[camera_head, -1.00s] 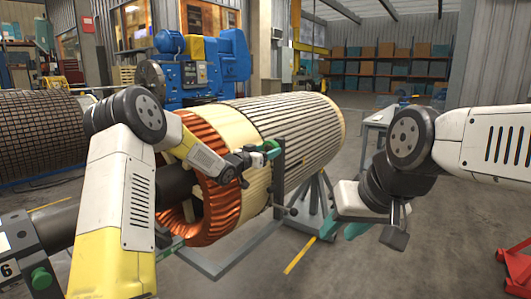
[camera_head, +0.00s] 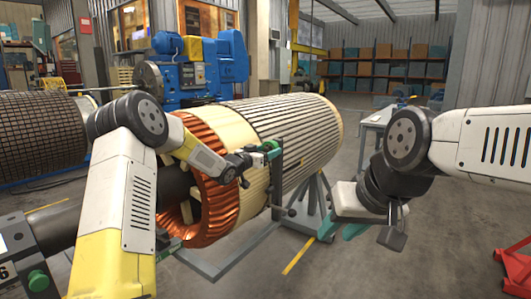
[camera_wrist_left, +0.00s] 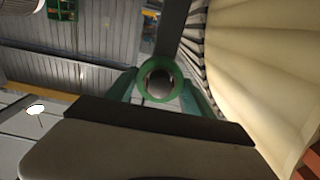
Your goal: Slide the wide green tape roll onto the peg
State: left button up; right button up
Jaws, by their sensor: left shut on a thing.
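The green tape roll (camera_wrist_left: 143,92) is between the green fingertips of my left gripper (camera_wrist_left: 160,88) in the left wrist view, its hole facing the camera. Something dark and round shows through the hole; I cannot tell whether it is the peg. In the head view, my left gripper (camera_head: 262,153) is shut on the roll (camera_head: 271,147) beside the top of a dark upright post (camera_head: 277,180). A small stub (camera_head: 291,212) sticks out low on the post; I cannot tell if it is the peg. My right gripper (camera_head: 341,228) is empty, its teal fingers apart.
A large rotor with copper end windings (camera_head: 222,210) and a striped body (camera_head: 310,130) lies close behind my left gripper. A grey stand (camera_head: 318,208) supports it. A red stand (camera_head: 517,258) is at the right edge.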

pick_arm(q)
jog(key=shift+w+d, duration=0.35)
jog(key=shift+w, duration=0.15)
jog(key=o, duration=1.3)
jog(key=shift+o, duration=0.4)
jog(key=shift+o, duration=1.3)
jog(key=v, duration=0.9)
